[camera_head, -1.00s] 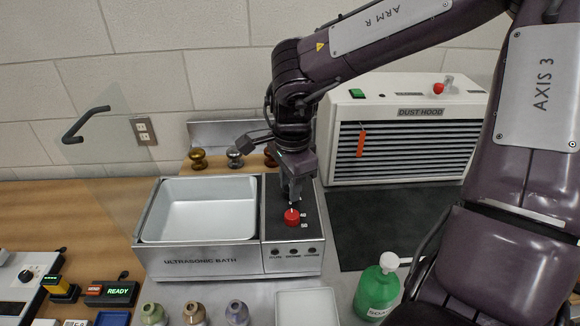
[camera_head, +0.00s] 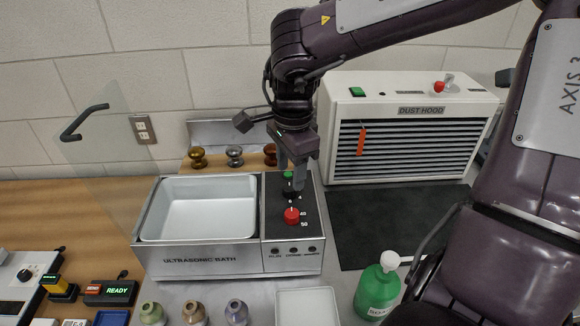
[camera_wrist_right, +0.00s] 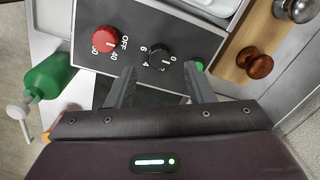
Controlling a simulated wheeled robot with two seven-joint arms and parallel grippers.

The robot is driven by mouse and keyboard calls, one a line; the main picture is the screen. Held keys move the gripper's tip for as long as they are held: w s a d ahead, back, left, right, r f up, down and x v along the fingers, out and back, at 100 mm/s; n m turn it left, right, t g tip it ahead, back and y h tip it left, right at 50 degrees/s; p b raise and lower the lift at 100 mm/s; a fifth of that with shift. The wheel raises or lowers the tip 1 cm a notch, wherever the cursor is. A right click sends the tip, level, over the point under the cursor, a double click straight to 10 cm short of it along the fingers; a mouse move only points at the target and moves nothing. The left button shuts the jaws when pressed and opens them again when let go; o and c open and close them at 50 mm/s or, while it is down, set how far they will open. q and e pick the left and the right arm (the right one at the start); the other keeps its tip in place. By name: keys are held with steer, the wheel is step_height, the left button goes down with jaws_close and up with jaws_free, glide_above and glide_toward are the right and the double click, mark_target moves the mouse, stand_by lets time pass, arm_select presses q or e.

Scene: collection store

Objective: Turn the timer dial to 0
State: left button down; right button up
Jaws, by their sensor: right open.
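The timer dial is a small black knob on the ultrasonic bath's (camera_head: 205,258) dark control panel. In the right wrist view the timer dial (camera_wrist_right: 158,52) has the figures 0, 4 and 6 around it. A pale mark shows on its side toward the 0, but I cannot tell its exact setting. In the head view the timer dial (camera_head: 290,193) is partly hidden behind my fingers. My right gripper (camera_head: 292,182) is open above the panel; in the wrist view its fingertips (camera_wrist_right: 159,77) are to either side of the dial, apart from it. My left gripper is not in view.
A red knob (camera_head: 292,216) marked OFF, 40 and 50 is in front of the timer dial, a green button (camera_wrist_right: 199,66) behind it. The white basin (camera_head: 205,205) is left, the dust hood (camera_head: 415,125) right. A green bottle (camera_head: 377,290) stands front right.

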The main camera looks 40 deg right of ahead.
mark_target(291, 189)
step_height(291, 189, up, 4)
steer(key=shift+s, duration=0.15)
stand_by(0.6)
